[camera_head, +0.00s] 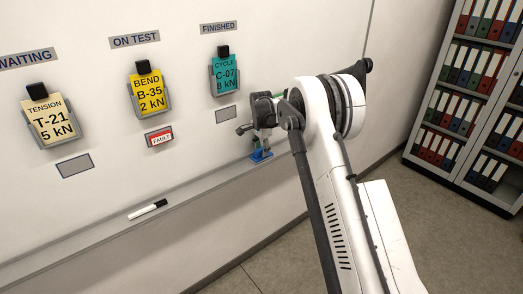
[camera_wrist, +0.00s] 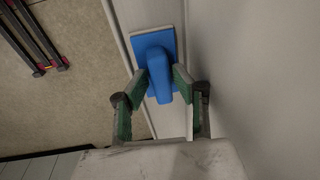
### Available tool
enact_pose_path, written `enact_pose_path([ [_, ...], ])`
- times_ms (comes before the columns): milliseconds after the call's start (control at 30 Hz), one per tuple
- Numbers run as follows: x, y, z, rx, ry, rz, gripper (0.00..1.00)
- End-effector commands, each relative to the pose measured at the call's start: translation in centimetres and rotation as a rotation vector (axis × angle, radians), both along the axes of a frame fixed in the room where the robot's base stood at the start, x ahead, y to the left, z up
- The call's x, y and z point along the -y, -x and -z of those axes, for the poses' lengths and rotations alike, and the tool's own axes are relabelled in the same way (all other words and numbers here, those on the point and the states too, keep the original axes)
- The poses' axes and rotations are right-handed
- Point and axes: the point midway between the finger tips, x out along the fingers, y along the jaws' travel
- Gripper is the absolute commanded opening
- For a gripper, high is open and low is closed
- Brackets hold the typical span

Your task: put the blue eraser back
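The blue eraser (camera_head: 260,156) is at the tray ledge (camera_head: 100,229) under the whiteboard, below the FINISHED column. In the wrist view the eraser (camera_wrist: 157,58) shows a flat blue plate with a raised handle, over the pale ledge. My gripper (camera_head: 260,146) points down at it. In the wrist view its green-padded fingers (camera_wrist: 161,76) lean inward with the tips against both sides of the handle, and they look shut on it. I cannot tell whether the plate rests on the ledge or hangs just above it.
A black-and-white marker (camera_head: 148,209) lies on the ledge to the left. The whiteboard holds cards in holders: T-21 (camera_head: 52,122), B-35 (camera_head: 152,94) and C-07 (camera_head: 225,76), plus a red FAULT tag (camera_head: 159,136). A binder shelf (camera_head: 470,100) stands at right.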

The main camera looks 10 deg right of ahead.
Motion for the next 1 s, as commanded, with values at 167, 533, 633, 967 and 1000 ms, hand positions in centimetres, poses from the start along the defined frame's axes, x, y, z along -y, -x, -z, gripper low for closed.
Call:
enact_pose_path([
  [167,0.0,0.0,-0.4,0.000,0.000,0.000,0.26],
  [533,-0.3,1.0,-6.6,0.000,0.000,0.000,0.26],
  [633,-0.3,1.3,-8.5,0.000,0.000,0.000,0.26],
  [967,-0.4,1.8,-11.9,0.000,0.000,-0.001,0.26],
  [1000,-0.4,1.9,-12.2,0.002,0.001,-0.004,0.26],
])
